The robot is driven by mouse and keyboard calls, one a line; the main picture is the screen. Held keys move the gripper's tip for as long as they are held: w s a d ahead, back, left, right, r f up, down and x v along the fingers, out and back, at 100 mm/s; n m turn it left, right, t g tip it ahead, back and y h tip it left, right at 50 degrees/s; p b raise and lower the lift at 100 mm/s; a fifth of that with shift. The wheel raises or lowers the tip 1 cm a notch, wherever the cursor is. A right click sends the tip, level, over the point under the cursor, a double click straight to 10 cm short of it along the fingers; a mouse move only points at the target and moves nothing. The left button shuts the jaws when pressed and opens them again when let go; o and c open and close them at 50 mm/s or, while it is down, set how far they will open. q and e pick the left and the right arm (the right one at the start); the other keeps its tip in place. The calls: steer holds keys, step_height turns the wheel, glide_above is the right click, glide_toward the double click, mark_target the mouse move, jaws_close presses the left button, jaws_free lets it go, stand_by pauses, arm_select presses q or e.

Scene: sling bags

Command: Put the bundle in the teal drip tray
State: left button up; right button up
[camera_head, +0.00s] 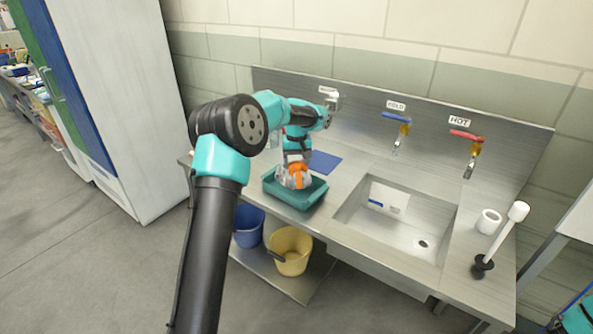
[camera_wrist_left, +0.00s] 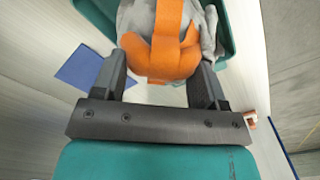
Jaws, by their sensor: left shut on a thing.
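The bundle (camera_head: 296,180) is a grey cloth lump wrapped with orange straps. In the left wrist view the bundle (camera_wrist_left: 160,50) sits between my fingers. My left gripper (camera_head: 297,164), also in the left wrist view (camera_wrist_left: 163,75), is shut on it from above. The teal drip tray (camera_head: 298,202) stands on the steel counter left of the sink. The bundle is within the tray's outline, low between its walls. I cannot tell whether it touches the tray floor. The tray's rim (camera_wrist_left: 228,30) also shows around the bundle in the left wrist view. My right gripper is not in view.
A blue mat (camera_head: 325,161) lies behind the tray. The sink (camera_head: 390,218) is to the right, with taps (camera_head: 397,120) above it. A white cup (camera_head: 488,221) and a plunger (camera_head: 503,240) stand at the right. Blue (camera_head: 248,226) and yellow (camera_head: 290,252) buckets are below.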

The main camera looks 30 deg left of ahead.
mark_target(297, 169)
arm_select(q)
steer(key=shift+f, duration=1.85)
steer(key=shift+f, duration=0.15)
steer(key=o, duration=1.4)
step_height(297, 169, up, 12)
steer(key=shift+r, duration=0.15)
